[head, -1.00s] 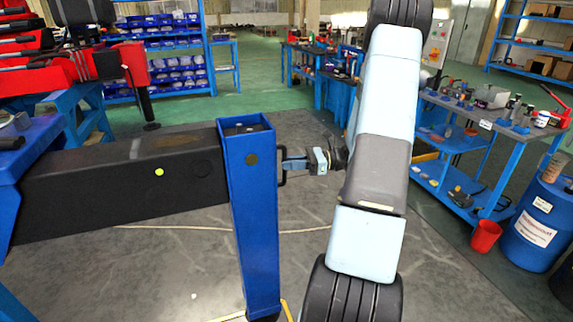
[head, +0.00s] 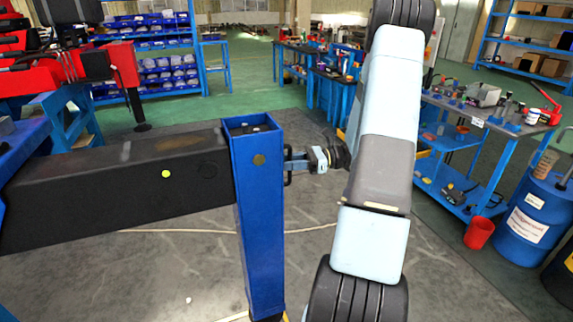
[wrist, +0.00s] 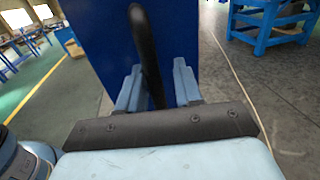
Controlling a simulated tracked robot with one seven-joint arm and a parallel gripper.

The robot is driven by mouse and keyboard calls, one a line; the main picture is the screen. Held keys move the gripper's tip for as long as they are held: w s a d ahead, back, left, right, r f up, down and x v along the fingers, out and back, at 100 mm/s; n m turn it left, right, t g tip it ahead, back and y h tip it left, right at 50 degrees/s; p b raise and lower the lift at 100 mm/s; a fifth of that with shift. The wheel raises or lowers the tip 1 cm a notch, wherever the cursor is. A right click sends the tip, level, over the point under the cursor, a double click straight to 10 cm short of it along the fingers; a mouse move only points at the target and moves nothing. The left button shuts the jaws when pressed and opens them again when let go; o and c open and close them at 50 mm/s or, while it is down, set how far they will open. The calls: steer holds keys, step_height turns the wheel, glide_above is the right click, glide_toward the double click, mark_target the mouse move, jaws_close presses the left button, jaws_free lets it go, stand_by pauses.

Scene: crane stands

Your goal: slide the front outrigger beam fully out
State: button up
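The front outrigger beam (head: 110,185) is a long black box section with a yellow-green dot, reaching out of a blue housing (head: 22,140) at the left edge of the head view. Its outer end joins an upright blue leg (head: 262,220). A black handle (wrist: 147,50) stands on the leg's outer face. My gripper (head: 296,162) reaches the handle from the right. In the wrist view its two pale blue fingers (wrist: 158,88) lie on either side of the handle, which runs between them.
A blue workbench (head: 480,125) with tools stands at the right, with a red bin (head: 479,232) and a blue drum (head: 535,220) by it. Shelves with blue bins (head: 150,65) stand at the back. The grey floor around the leg is largely clear.

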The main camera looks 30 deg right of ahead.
steer(key=shift+a, duration=0.1)
steer(key=v, duration=1.3)
steer(key=shift+s+d, duration=0.15)
steer(key=shift+d, duration=0.2)
